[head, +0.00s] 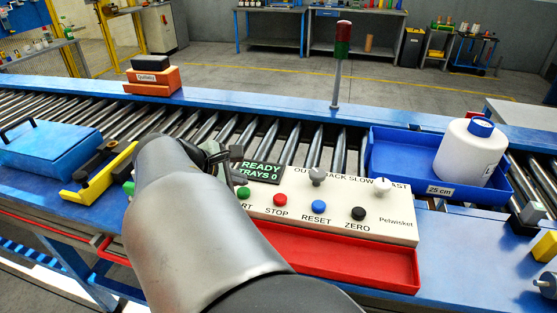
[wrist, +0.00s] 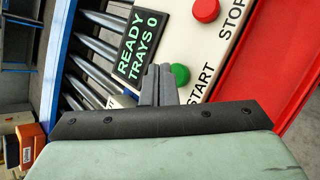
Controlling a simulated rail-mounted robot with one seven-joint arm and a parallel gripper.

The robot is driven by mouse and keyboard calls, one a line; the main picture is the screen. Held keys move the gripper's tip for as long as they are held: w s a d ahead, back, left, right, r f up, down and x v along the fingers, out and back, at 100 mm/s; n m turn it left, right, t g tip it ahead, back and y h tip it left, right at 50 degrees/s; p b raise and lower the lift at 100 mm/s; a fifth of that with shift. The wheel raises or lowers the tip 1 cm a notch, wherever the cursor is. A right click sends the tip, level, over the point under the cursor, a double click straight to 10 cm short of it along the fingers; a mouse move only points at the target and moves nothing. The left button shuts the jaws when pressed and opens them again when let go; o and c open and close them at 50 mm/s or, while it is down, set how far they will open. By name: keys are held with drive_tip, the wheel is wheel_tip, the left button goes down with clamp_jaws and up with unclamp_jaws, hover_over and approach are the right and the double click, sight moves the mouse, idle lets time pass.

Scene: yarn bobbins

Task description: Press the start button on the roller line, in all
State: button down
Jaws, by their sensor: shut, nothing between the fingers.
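The cream control panel (head: 340,221) stands in front of the roller line, with red STOP (head: 280,200), blue RESET (head: 319,206) and black ZERO (head: 358,213) buttons. In the wrist view the green START button (wrist: 180,74) stands beside its label, with the red STOP button (wrist: 205,10) above it. The display (wrist: 138,45) reads READY, TRAYS 0. My gripper (wrist: 158,70) is shut and empty, its tips right beside the green button; whether they touch it I cannot tell.
A red tray (head: 345,266) lies in front of the panel. A blue bin (head: 392,160) with a white bottle (head: 468,152) is at the right. A signal lamp (head: 343,40) rises behind. A blue case (head: 50,148) and a yellow holder (head: 98,188) are at the left.

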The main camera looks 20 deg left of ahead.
drive_tip(key=shift+f, duration=0.1)
idle(0.3)
drive_tip(key=shift+f, duration=0.35)
